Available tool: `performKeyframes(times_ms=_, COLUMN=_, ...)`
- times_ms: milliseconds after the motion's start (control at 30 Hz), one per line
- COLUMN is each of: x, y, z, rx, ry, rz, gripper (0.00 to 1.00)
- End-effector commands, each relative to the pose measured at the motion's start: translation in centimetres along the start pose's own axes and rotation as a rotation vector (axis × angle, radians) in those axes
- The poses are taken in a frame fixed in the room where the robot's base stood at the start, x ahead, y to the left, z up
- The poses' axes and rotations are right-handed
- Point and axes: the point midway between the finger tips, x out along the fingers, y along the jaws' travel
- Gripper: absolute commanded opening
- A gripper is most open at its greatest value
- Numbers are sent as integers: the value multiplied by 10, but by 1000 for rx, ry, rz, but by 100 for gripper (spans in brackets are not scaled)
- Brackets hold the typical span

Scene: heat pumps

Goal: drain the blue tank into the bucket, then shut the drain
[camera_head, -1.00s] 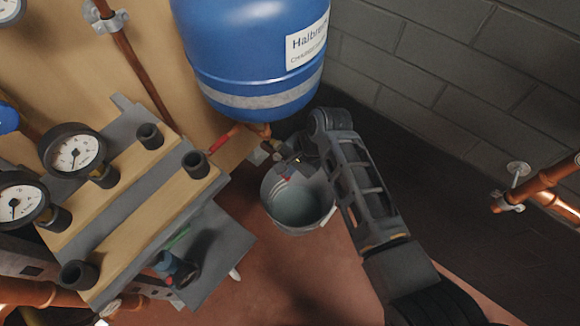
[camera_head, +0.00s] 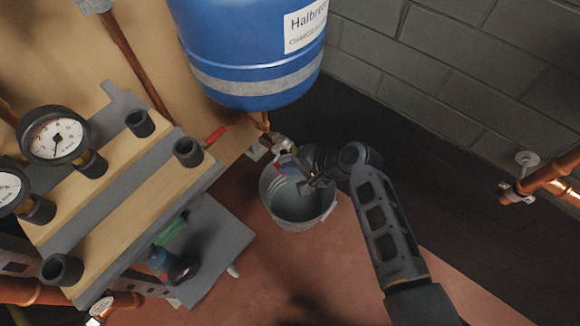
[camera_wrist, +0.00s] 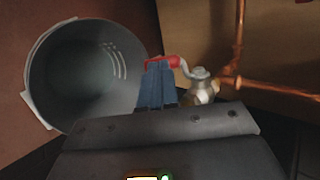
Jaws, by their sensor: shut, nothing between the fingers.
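The blue tank (camera_head: 250,50) hangs at the top of the head view, above a grey bucket (camera_head: 297,210) on the floor. The bucket (camera_wrist: 85,75) also shows at left in the wrist view, its inside grey; I cannot tell its water level. A drain valve (camera_head: 281,145) sits on the copper pipe beside the bucket. In the wrist view the valve (camera_wrist: 205,82) has a red lever (camera_wrist: 163,61) pointing left toward the bucket. My gripper (camera_wrist: 158,68) is shut and empty, its fingertips at the lever, seemingly touching it. It hides part of the bucket in the head view (camera_head: 300,178).
A panel with pressure gauges (camera_head: 53,137) and pipe stubs stands at left. Another red lever (camera_head: 215,135) lies left of the drain. A block wall (camera_head: 470,80) and a copper pipe (camera_head: 545,182) are at right. Floor in front of the bucket is open.

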Motion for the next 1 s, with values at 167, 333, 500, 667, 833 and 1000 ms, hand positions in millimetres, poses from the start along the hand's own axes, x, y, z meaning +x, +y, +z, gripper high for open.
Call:
performKeyframes(times_ms=167, x=12, y=11, z=-2, rx=-28, ry=-1, rz=-158, gripper=0)
performKeyframes(times_ms=333, x=20, y=12, z=-3, rx=-31, ry=-2, rz=-148, gripper=0)
performKeyframes(times_ms=500, x=27, y=14, z=-4, rx=-30, ry=-3, rz=-146, gripper=0)
performKeyframes(times_ms=667, x=34, y=15, z=-6, rx=-31, ry=-4, rz=-145, gripper=0)
performKeyframes(times_ms=833, x=40, y=16, z=-6, rx=-30, ry=-4, rz=-145, gripper=0)
performKeyframes(times_ms=1000, x=43, y=15, z=-7, rx=-30, ry=-3, rz=-145, gripper=0)
